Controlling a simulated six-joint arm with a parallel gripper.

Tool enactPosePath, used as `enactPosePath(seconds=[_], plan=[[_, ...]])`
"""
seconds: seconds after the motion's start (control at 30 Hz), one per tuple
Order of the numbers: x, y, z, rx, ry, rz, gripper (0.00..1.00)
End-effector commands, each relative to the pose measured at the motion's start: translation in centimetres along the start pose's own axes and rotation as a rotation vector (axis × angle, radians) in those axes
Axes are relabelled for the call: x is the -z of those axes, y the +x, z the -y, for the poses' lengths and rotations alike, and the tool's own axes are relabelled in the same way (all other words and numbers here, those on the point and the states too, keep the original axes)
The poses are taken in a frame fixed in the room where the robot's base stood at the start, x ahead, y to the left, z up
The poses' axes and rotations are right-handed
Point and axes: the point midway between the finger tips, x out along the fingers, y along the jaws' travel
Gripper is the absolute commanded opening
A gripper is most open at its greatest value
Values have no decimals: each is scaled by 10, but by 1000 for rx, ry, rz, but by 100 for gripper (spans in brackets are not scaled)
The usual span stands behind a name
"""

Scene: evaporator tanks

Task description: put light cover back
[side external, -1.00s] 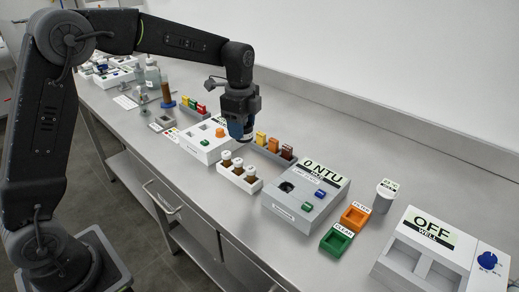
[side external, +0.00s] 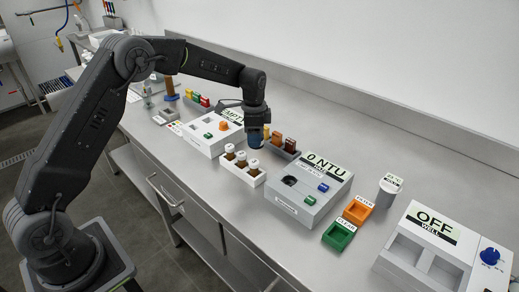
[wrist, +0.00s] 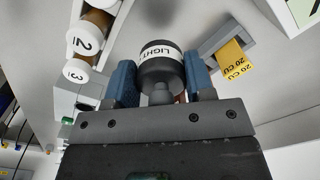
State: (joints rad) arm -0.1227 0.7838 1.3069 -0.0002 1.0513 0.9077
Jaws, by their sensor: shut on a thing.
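The light cover (wrist: 160,72) is a dark grey cylinder with a white band reading LIGHT and a small knob. In the wrist view my gripper (wrist: 162,88) has its two blue fingers closed on either side of it. In the side view my gripper (side external: 257,135) is above the bench, behind the white vial rack and left of the grey 0 NTU meter (side external: 322,205). The cover is hard to make out there. The meter has a dark open well (side external: 289,181) on its top.
A white rack (side external: 244,179) of capped brown vials stands left of the meter. A grey rack (side external: 291,156) with coloured blocks is behind. Green (side external: 339,235) and orange (side external: 357,210) trays and a white OFF unit (side external: 400,270) are to the right. The white EMPTY unit (side external: 205,140) is left.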

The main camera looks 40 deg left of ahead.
Motion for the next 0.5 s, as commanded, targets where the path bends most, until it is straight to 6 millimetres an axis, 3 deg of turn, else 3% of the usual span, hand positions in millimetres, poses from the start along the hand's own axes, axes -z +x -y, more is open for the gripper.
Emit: enactPosePath(seconds=[0.1,0.27,0.5], plan=[[12,8,-3,0,1,0,22],[16,14,-4,0,0,0,22],[16,47,-4,-3,-1,2,22]])
